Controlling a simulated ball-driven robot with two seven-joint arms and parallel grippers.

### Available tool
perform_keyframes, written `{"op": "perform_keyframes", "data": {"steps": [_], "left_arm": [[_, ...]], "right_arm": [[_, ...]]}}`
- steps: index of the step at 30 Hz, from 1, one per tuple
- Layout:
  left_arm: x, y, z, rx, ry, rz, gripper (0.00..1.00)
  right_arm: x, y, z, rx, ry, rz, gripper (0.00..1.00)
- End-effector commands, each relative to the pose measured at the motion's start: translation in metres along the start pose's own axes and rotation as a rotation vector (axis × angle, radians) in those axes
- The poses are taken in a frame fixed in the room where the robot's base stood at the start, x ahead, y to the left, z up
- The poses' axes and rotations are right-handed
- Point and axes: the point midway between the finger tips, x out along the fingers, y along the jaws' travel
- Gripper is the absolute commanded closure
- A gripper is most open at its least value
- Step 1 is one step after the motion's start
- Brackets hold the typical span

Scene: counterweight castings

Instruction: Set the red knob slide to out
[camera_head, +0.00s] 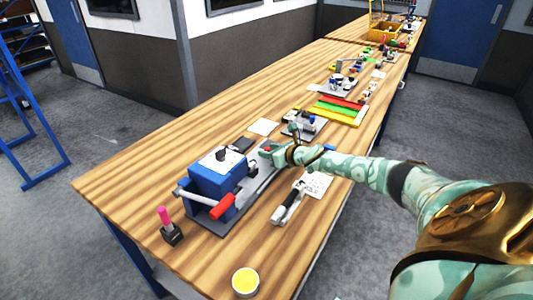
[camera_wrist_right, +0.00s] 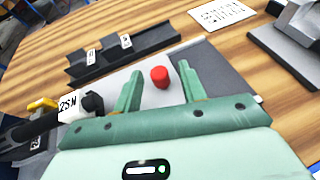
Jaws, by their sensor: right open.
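The red knob (camera_wrist_right: 159,77) shows in the right wrist view, standing on a light grey plate. My right gripper (camera_wrist_right: 161,68) is open, with one green finger on each side of the knob and a gap to each. I cannot tell whether the fingers reach down level with it. In the head view my right gripper (camera_head: 272,154) is over the grey base behind the blue machine (camera_head: 215,178), and a bit of red shows beside it. A dark rail (camera_wrist_right: 120,54) with two small white labels lies beyond the knob. My left gripper is out of view.
The blue machine has a red-ended handle (camera_head: 222,206). A pink-topped stand (camera_head: 168,228) and a yellow-topped tin (camera_head: 245,282) stand at the near side. A black-handled tool (camera_head: 289,204) lies right of the machine. Coloured bars (camera_head: 338,109) and other fixtures stand farther along the wooden table.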

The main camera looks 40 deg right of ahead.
Motion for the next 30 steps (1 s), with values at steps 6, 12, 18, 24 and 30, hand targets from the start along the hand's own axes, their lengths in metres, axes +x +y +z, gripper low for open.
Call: {"op": "perform_keyframes", "data": {"steps": [6,12,18,24,30], "left_arm": [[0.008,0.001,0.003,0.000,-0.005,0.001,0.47],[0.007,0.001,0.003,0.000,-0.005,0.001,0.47],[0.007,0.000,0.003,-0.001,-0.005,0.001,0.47],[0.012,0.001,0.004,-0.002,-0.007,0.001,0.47],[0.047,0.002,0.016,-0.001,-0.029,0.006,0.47]], "right_arm": [[0.018,0.001,-0.001,-0.001,0.001,0.000,0.59],[0.018,0.000,0.000,-0.002,0.001,0.000,0.59],[0.018,0.000,0.000,-0.001,0.001,0.000,0.98],[0.020,-0.004,-0.001,-0.002,0.000,-0.002,1.00],[0.032,-0.042,-0.003,-0.004,-0.001,-0.007,1.00]]}}
